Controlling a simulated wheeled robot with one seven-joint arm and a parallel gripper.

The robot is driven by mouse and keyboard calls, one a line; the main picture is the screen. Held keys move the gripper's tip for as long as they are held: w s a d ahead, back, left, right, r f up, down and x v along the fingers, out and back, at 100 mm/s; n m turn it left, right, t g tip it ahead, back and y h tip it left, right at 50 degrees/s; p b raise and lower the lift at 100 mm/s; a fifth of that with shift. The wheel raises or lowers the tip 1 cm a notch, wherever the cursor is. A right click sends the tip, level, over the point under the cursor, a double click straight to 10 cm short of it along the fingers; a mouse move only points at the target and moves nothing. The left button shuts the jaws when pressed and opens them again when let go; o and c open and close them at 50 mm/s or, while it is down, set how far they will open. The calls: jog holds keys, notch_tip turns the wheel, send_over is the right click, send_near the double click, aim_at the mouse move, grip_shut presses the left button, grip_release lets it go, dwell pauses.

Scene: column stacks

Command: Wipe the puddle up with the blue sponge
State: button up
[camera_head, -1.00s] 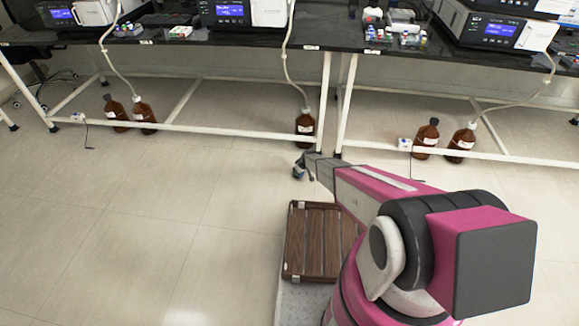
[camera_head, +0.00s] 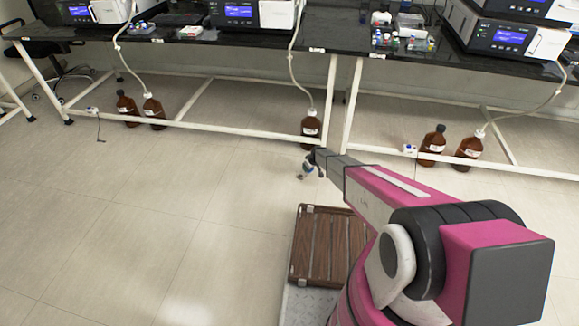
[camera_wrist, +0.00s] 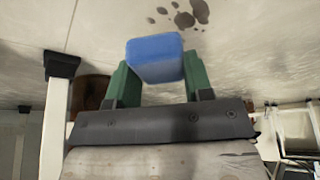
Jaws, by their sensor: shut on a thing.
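The blue sponge (camera_wrist: 155,58) is held between the two green fingers of my gripper (camera_wrist: 157,68) in the wrist view. The puddle shows there as several dark wet spots (camera_wrist: 184,20) on the pale floor, at the top, beyond the sponge and a little to its right. The sponge looks apart from the spots; its height over the floor is hard to tell. In the head view my gripper (camera_head: 309,170) is small at the arm's end, near the bench's front rail. I cannot make out the puddle in that view.
Black-topped lab benches (camera_head: 290,40) carry instruments. A brown bottle (camera_head: 311,128) with a tube stands under the bench close to my gripper, with a pair at left (camera_head: 153,110) and another at right (camera_head: 432,145). A low rail (camera_head: 225,131) runs along the front. Floor at left is clear.

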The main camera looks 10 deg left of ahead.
jog(key=shift+r, duration=1.2)
